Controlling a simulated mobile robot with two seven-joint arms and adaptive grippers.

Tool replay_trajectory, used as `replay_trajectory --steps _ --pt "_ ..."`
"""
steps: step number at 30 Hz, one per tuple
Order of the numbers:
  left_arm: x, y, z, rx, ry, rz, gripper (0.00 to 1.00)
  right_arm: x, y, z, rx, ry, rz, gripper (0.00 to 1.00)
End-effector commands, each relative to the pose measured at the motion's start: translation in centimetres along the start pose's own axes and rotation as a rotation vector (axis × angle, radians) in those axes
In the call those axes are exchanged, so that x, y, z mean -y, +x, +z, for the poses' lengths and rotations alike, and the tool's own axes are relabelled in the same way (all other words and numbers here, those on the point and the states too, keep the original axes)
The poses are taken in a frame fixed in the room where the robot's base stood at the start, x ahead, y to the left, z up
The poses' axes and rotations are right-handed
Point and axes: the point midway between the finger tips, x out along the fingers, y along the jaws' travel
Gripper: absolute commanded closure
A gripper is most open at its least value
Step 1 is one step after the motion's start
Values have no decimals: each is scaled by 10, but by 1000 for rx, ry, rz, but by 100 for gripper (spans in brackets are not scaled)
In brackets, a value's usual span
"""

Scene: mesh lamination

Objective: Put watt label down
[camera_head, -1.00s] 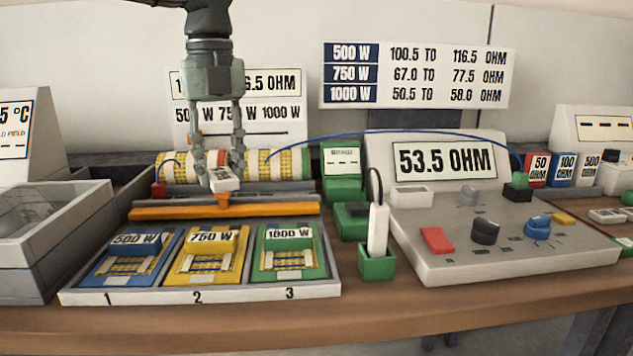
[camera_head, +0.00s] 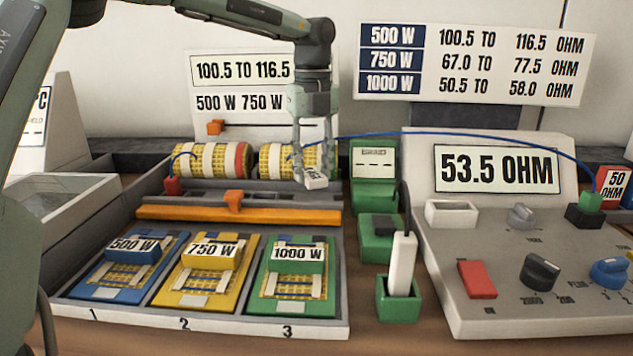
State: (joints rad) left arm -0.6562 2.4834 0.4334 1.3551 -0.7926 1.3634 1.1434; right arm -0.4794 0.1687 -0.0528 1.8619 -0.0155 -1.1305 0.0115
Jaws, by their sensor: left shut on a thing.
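My left gripper (camera_head: 313,160) comes down from above and is shut on a small white block, the watt label (camera_head: 314,178). Its dark print is too small to read. It hangs in front of the right part of the yellow-and-white mesh roll (camera_head: 212,160). I cannot tell whether the label touches the roll or the rail below. The 500 W (camera_head: 136,250), 750 W (camera_head: 210,254) and 1000 W (camera_head: 296,258) blocks sit in the numbered tray (camera_head: 190,324). My right gripper is not in view.
The meter (camera_head: 560,300) at the right reads 53.5 OHM. A blue wire (camera_head: 440,134) arches from the roll to the meter's side. An orange bar (camera_head: 190,212) lies between roll and tray. A green holder with a white probe (camera_head: 402,263) stands right of the tray.

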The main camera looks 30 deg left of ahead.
Motion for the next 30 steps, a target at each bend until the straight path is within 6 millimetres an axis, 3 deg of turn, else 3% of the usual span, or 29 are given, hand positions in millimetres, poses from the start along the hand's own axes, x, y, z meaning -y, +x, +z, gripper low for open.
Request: replay_trajectory --steps 7,15,26,27,30 --pt "10 13 8 0 1 -1 93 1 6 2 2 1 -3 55" --pt "10 46 7 0 0 -2 93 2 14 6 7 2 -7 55" --pt "10 50 8 2 0 -2 93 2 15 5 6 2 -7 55" --pt "10 48 8 2 0 -2 62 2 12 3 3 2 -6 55" --pt "10 48 8 2 0 -2 49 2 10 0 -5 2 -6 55"
